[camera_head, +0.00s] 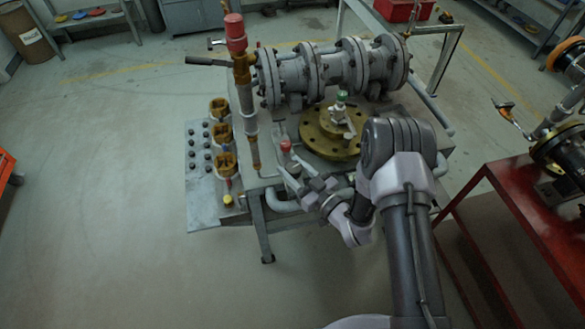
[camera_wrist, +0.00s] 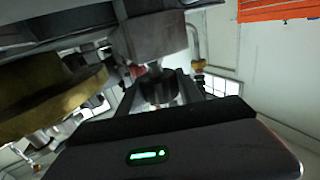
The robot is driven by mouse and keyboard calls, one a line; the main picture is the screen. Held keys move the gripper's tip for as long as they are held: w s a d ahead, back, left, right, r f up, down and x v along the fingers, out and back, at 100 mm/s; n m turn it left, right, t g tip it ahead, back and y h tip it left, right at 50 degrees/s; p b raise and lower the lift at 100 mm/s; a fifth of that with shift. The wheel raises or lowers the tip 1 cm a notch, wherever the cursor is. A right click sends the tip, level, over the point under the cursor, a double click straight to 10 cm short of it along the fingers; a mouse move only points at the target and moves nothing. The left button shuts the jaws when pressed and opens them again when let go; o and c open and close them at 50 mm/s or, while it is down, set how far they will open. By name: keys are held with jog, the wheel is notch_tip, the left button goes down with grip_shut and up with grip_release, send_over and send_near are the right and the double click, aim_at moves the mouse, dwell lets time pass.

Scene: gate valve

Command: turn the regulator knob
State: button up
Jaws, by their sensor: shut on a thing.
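My gripper (camera_head: 290,174) reaches in at the front edge of the grey valve bench (camera_head: 262,182), just below a small red-topped fitting (camera_head: 286,146). In the wrist view my gripper (camera_wrist: 160,92) has its two fingers on either side of a dark round knob (camera_wrist: 157,91), which looks like the regulator knob. It is shut on this knob. In the head view the fingers and wrist hide the knob, so its turn angle cannot be read.
A brass flange (camera_head: 318,143) carrying a green-topped valve (camera_head: 342,97) stands close to my arm. A tall pipe with a red cap (camera_head: 236,32) rises at left. Flanged grey piping (camera_head: 335,68) lies behind. A red table (camera_head: 520,195) is at right.

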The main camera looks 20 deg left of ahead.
jog(key=shift+f, duration=0.15)
jog(key=m+t+h+b, duration=0.2)
jog(key=b, duration=0.1)
jog(key=m+t+h+b, duration=0.1)
jog(key=shift+a+f+t, duration=0.1)
jog(key=shift+f+t, duration=0.15)
jog(key=shift+t, duration=0.05)
jog(key=m+t+h+b, duration=0.2)
jog(key=h+b, duration=0.1)
jog(key=b, duration=0.1)
jog(key=shift+m+t+b, duration=0.3)
jog(key=shift+m+b, duration=0.1)
jog(key=m+h, duration=0.1)
jog(key=h, duration=0.1)
jog(key=m+t+h+b, duration=0.1)
jog(key=h, duration=0.1)
jog(key=shift+r+m+t, duration=0.3)
jog(key=shift+d+m+t+h, duration=0.15)
jog(key=shift+m+h, duration=0.8)
jog(key=shift+h, duration=0.6)
jog(key=shift+d+m+t+h, duration=0.15)
jog(key=shift+m+h, duration=0.8)
jog(key=shift+h, duration=0.6)
jog(key=shift+r+h, duration=0.1)
jog(key=shift+h, duration=0.2)
jog(key=o, duration=1.4)
jog(key=shift+w, duration=0.1)
jog(key=shift+c, duration=0.2)
